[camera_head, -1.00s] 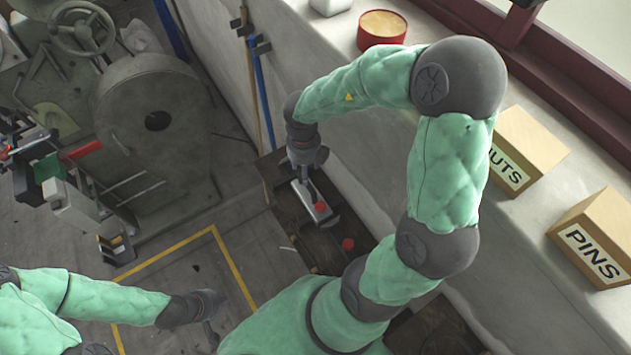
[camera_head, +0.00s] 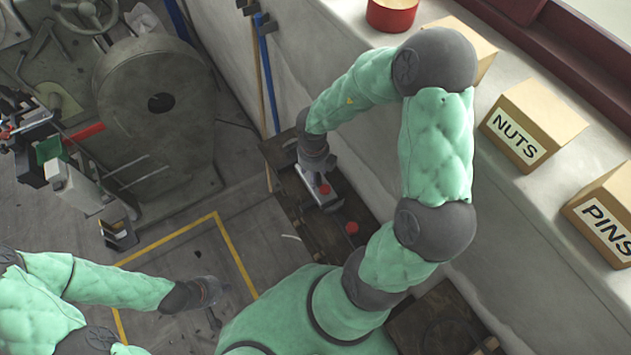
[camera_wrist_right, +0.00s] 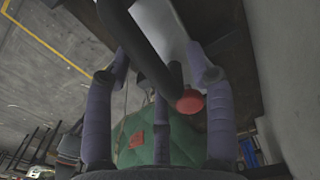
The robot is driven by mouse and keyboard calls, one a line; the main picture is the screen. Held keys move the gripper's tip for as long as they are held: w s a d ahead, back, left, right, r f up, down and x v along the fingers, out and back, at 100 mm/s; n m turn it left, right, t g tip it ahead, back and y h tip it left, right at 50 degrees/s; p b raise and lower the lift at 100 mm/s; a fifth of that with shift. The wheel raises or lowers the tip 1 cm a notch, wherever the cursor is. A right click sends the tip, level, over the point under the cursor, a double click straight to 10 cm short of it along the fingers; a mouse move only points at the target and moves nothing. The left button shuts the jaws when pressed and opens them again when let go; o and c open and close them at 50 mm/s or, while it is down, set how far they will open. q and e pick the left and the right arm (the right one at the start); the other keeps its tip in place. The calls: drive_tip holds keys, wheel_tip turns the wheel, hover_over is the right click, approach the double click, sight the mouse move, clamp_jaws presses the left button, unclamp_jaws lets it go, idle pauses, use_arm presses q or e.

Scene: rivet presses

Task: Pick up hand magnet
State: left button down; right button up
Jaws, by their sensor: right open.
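The hand magnet appears to be the pale metal plate with a dark bar and red knob (camera_head: 325,189) on the dark bench. My right gripper (camera_head: 316,165) is directly over its far end and hides part of it. In the right wrist view, the gripper's purple fingers (camera_wrist_right: 163,75) are spread around the dark bar. The red knob (camera_wrist_right: 190,102) is near the right finger, and the pale plate (camera_wrist_right: 163,30) lies beyond. Whether any finger touches it is unclear. My left gripper (camera_head: 211,297) hangs over the floor at lower left, its fingers too small to read.
A second red knob (camera_head: 352,228) is on the bench nearer to me. A wall ledge on the right holds a NUTS box (camera_head: 535,115), a PINS box (camera_head: 605,215) and a red tin (camera_head: 391,16). Grey machinery (camera_head: 155,100) stands at left. The yellow-marked floor is open.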

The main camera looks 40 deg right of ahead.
clamp_jaws()
drive_tip(key=shift+r, duration=0.1)
drive_tip(key=shift+r, duration=0.1)
